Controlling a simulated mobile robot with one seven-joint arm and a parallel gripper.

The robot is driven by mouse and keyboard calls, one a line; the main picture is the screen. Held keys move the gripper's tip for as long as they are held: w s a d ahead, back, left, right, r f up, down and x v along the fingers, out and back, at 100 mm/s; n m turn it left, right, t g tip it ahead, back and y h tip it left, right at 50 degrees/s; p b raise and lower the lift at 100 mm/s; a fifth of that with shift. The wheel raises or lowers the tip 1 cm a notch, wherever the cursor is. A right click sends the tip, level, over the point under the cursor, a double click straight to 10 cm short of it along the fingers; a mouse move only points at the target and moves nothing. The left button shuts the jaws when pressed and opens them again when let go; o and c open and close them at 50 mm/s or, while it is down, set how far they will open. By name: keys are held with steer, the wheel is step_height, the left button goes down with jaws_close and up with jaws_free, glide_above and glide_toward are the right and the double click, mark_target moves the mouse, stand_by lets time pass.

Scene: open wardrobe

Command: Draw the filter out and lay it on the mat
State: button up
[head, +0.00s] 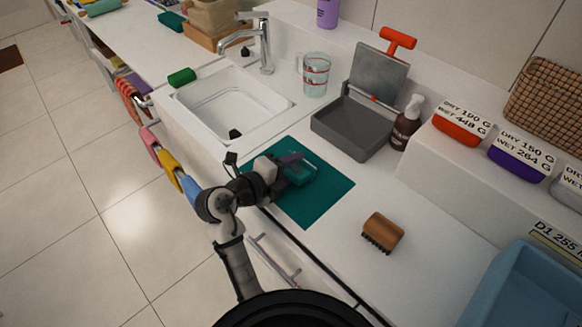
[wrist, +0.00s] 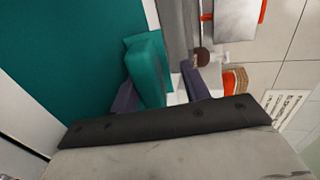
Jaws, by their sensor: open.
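The dark teal mat (head: 328,201) lies flat on the white counter, right of the sink. A lighter teal block (head: 301,174), which looks like the filter, lies on the mat; it also shows in the wrist view (wrist: 147,66). My gripper (head: 295,163) is low over the mat at this block. In the wrist view its two purple fingers (wrist: 160,90) stand apart, with the block's near end between them and a gap to the right finger. A grey housing (head: 345,128) stands open behind the mat, its lid (head: 378,76) raised.
An orange handle (head: 398,40) tops the lid. A brown pump bottle (head: 405,124) stands right of the housing, a glass jug (head: 315,74) left. A brown brush (head: 383,233) lies right of the mat. The sink (head: 231,106) is at left.

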steer(key=shift+o, duration=0.4)
step_height(320, 180, up, 6)
steer(key=s+a+p, duration=0.1)
steer(key=s+a, duration=0.1)
steer(key=shift+s+a+p, duration=0.35)
steer(key=shift+a, duration=0.05)
